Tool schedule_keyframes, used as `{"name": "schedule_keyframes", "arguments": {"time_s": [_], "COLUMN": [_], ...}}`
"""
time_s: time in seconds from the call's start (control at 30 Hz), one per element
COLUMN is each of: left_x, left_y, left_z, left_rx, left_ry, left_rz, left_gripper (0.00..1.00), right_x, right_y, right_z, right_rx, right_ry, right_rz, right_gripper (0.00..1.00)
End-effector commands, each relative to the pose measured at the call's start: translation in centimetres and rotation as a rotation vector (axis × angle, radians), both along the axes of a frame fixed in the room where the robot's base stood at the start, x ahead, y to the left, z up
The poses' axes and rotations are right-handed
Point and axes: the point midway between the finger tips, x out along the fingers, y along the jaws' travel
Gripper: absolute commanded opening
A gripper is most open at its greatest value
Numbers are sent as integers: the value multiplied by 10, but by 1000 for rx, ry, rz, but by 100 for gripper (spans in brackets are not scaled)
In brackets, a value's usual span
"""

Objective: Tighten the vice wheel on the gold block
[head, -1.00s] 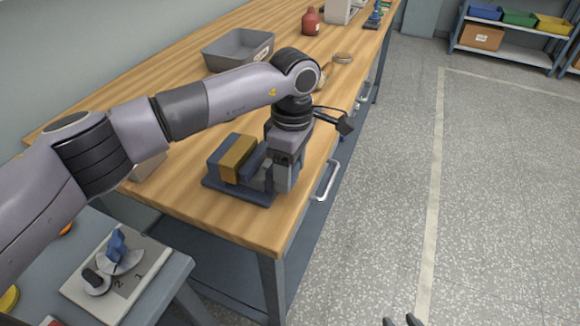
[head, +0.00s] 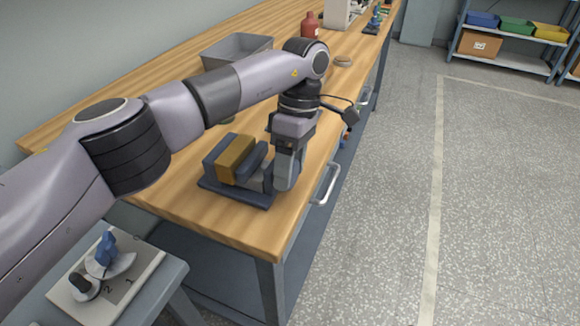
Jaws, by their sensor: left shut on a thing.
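The dark blue vice (head: 235,193) stands on the wooden bench near its front corner. The gold block (head: 235,158) sits upright between the vice's two blue jaws. Whether a small gap is left beside the right jaw I cannot tell. My left gripper (head: 284,182) points down at the right end of the vice, on the bench's right edge side. It is shut on the vice wheel, which its fingers and body almost wholly hide. My right gripper is not in view.
A grey bin (head: 238,47) and a red bottle (head: 310,25) stand farther back on the bench. A drawer handle (head: 327,184) juts from the bench's side. A low side table with a dial panel (head: 107,278) is at lower left. The floor at right is clear.

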Motion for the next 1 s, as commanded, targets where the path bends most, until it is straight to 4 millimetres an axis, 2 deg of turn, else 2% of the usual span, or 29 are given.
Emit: {"name": "schedule_keyframes", "arguments": {"time_s": [0.07, 0.1, 0.17, 0.57, 0.77, 0.97, 1.0], "left_x": [0, 0, 0, 0, 1, 1, 1], "left_y": [0, 0, 0, 0, 0, 0, 0], "left_z": [0, 1, 1, 7, 42, 92, 109], "left_rx": [-2, -3, -3, -3, -4, -2, 0], "left_ry": [0, 0, 0, -2, -5, -6, -6], "left_rz": [1, 1, 1, 1, 0, 2, 3], "left_gripper": [31, 67, 86, 86, 86, 86, 86], "right_x": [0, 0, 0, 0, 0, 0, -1], "right_y": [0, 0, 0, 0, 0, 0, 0], "right_z": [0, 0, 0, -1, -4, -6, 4], "right_rx": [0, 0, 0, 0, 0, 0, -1], "right_ry": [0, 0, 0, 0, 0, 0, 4], "right_rz": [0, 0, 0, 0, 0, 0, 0], "right_gripper": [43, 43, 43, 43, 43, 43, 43]}}
